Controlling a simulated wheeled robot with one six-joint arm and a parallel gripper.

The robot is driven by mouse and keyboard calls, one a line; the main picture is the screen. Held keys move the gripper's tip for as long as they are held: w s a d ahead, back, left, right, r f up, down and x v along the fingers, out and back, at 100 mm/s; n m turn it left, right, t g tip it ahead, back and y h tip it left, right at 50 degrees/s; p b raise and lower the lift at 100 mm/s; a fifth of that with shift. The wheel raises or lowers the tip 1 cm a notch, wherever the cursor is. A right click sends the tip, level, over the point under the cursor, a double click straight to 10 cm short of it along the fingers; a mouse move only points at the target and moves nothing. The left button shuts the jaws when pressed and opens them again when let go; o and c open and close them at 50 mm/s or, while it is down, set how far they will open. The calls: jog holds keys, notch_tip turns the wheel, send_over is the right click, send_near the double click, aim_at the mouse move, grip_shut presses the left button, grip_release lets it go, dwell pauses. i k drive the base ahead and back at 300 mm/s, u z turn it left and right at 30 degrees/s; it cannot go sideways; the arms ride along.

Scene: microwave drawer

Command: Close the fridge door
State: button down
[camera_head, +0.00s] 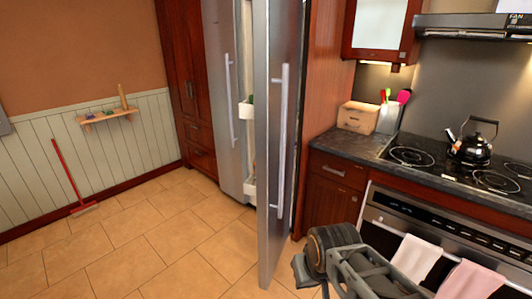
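The steel fridge stands at the centre. Its right door (275,110) is swung open toward me, with a long vertical handle (282,140) on its face. The left door (225,90) has its own handle and looks shut. Between the doors a narrow gap shows inner shelves (247,110); most of the interior is hidden by the open door. My gripper (375,270) is low at the bottom, right of the open door's lower edge and apart from the handle. Its fingers cannot be made out clearly, and no held object shows.
A counter (340,147) and stove (445,165) with a black kettle (470,143) stand at right. Towels (415,262) hang on the oven front, close to my arm. A red-handled broom (70,175) leans at far left. The tiled floor (150,245) left of the door is clear.

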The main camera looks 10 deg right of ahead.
aim_at(277, 24)
jog(key=u, duration=0.4)
jog(key=i, duration=0.95)
jog(key=z, duration=0.55)
jog(key=i, duration=0.45)
jog(key=u, duration=0.05)
